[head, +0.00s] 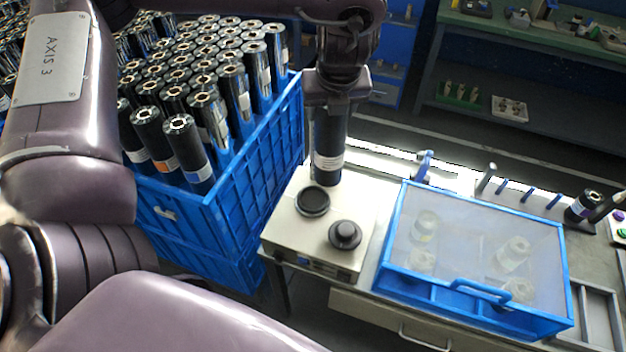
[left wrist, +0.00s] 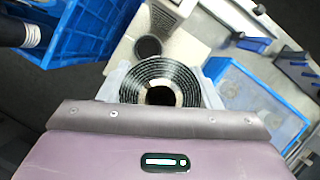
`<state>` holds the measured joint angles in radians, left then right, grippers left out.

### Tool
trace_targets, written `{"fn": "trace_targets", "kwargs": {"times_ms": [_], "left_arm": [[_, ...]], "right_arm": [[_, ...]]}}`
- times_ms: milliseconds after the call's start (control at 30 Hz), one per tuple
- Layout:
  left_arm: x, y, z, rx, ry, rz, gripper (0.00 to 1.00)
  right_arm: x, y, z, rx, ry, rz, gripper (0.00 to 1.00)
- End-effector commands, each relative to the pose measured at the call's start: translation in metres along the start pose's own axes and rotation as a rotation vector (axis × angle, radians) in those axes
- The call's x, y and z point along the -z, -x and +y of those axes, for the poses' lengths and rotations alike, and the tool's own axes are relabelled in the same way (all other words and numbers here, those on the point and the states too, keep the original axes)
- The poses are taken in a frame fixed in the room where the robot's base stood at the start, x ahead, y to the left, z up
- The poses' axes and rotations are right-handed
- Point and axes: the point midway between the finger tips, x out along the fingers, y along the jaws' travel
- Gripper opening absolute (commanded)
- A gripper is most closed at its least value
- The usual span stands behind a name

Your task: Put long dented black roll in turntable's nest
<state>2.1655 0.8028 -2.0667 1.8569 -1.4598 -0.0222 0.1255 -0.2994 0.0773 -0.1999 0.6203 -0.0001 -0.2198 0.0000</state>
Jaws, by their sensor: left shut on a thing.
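My left gripper (head: 334,97) is shut on a black roll (head: 329,150) near its top end. The roll hangs upright, with a white label band near its lower end. Its wound top with the hollow core (left wrist: 160,78) shows between the fingers in the left wrist view. In the head view its lower end appears just behind the black round nest (head: 312,201) on the pale turntable box (head: 300,237); I cannot tell the exact gap below it. A dark knob (head: 345,235) is on the same box, right of the nest. No dent is discernible. My right gripper is not in view.
A blue crate (head: 255,150) full of upright black rolls stands left of the box. A blue-framed clear-lidded case (head: 472,255) is close on the right. Blue pegs (head: 527,193) and another black roll (head: 582,207) stand farther right on the bench.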

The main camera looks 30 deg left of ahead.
Motion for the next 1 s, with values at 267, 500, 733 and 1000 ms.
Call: {"fn": "trace_targets", "kwargs": {"times_ms": [267, 500, 733, 1000], "left_arm": [[-0.04, 0.013, 0.015, 0.164, -0.376, 0.001, 0.0], [-0.057, 0.019, 0.024, 0.234, -0.557, -0.001, 0.0], [-0.048, -0.006, 0.025, 0.246, -0.595, 0.005, 0.0], [-0.023, -0.067, 0.025, 0.245, -0.594, 0.006, 0.0]], "right_arm": [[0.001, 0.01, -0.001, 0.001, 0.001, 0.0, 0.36], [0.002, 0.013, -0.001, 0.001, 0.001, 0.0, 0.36], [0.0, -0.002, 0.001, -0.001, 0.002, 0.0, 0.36], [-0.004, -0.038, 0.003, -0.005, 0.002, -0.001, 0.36]]}}
